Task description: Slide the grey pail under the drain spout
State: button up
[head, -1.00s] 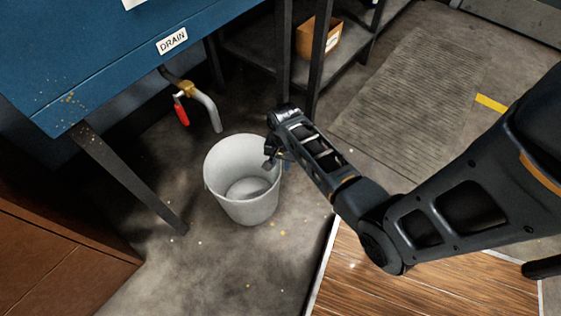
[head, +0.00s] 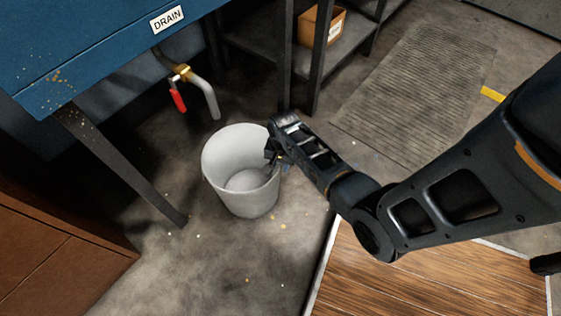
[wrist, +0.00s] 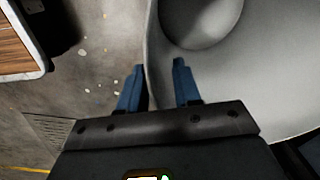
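The grey pail (head: 222,185) stands upright on the floor, its open top facing up. The drain spout (head: 206,95), a bent grey pipe with a brass valve and red handle (head: 178,100), hangs from the blue machine, behind and left of the pail's middle in the head view. My gripper (head: 273,158) is at the pail's right rim. In the wrist view, my gripper's blue fingers (wrist: 159,66) stand apart, straddling the pail wall (wrist: 150,50), one outside and one inside. A gap shows between the inner finger and the wall.
A dark machine leg (head: 125,165) slants down left of the pail. A brown cabinet (head: 60,240) stands at lower left. A shelf with a cardboard box (head: 322,28) is behind. A wooden platform (head: 420,275) lies at lower right. Floor in front of the pail is clear.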

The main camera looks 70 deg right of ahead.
jog(key=shift+c, duration=0.5)
grip_shut()
dwell(1.0)
